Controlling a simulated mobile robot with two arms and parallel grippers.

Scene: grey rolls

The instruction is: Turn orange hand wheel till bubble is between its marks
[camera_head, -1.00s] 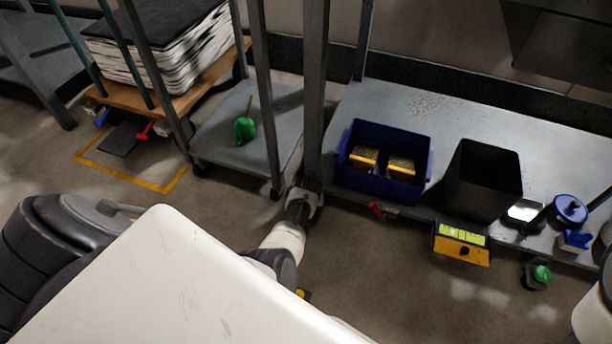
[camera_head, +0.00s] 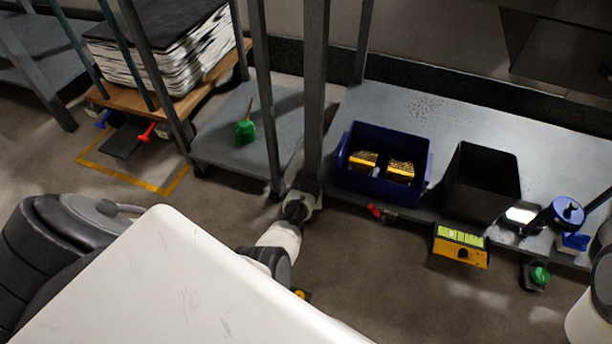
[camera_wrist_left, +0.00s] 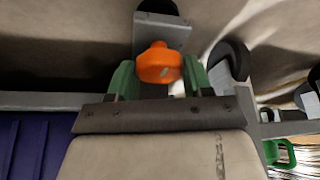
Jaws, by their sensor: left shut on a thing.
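The orange hand wheel (camera_wrist_left: 158,65) shows in the left wrist view, on a grey bracket. My left gripper (camera_wrist_left: 160,80) has its green fingers on either side of the wheel and is shut on it. In the head view my left gripper (camera_head: 299,206) is by the foot of a grey post, and I cannot make out the wheel there. A yellow box (camera_head: 460,252) hangs at the shelf's front edge, with a yellow-green level window (camera_head: 460,236). The bubble is too small to tell against its marks.
A blue bin (camera_head: 378,183) with yellow-black blocks and a black bin (camera_head: 482,185) stand on the low grey shelf (camera_head: 460,120). A red handle (camera_head: 376,211) and a green knob (camera_head: 540,275) are along its front. A green object (camera_head: 245,131) lies on the left shelf.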

